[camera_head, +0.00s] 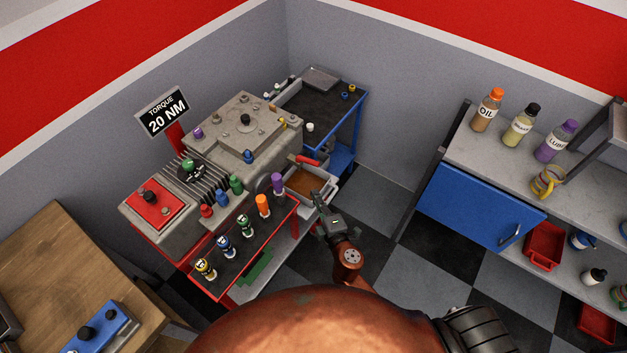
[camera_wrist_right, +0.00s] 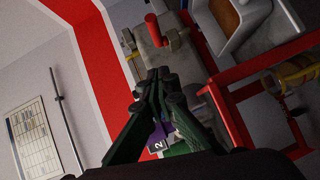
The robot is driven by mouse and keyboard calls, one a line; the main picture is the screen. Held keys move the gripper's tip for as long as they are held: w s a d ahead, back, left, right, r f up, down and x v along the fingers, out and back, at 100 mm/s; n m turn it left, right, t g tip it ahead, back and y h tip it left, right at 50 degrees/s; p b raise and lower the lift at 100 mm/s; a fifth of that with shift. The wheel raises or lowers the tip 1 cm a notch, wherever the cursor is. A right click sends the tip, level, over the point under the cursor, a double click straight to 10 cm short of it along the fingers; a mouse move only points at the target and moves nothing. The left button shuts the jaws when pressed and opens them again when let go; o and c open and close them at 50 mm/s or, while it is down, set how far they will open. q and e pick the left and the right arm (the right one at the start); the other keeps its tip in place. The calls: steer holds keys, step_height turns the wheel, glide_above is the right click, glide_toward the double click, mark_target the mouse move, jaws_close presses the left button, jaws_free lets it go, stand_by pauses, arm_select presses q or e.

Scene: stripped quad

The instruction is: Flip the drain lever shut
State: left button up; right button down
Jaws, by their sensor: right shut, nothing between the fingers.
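The drain lever (camera_head: 304,159) has a red handle and sits low on the right end of the grey engine block (camera_head: 243,122), above a drain pan. In the right wrist view the red lever (camera_wrist_right: 155,29) sticks out beside a second red part, beyond the fingertips. My right gripper (camera_head: 319,198) is in front of the pan, below and to the right of the lever and apart from it. In the wrist view its dark fingers (camera_wrist_right: 156,80) are together and empty. My left gripper is not in view.
The grey drain pan (camera_head: 291,191) holds brown fluid. A red-framed cart (camera_head: 219,290) carries several small bottles along its front edge. A blue cart (camera_head: 360,105) stands behind. A blue cabinet (camera_head: 470,207) is at the right, with open checkered floor between.

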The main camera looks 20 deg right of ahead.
glide_toward(309, 161)
steer(key=w+a, duration=0.3)
steer(key=shift+w+d+f+b, duration=0.2)
steer(key=shift+w+d+f, duration=0.2)
steer(key=shift+w+d, duration=0.2)
steer(key=shift+w+d+f+b, duration=0.2)
steer(key=shift+w+d+f, duration=0.25)
steer(key=shift+w, duration=0.3)
steer(key=shift+d, duration=0.1)
steer(key=shift+d+y, duration=0.15)
steer(key=shift+y, duration=0.45)
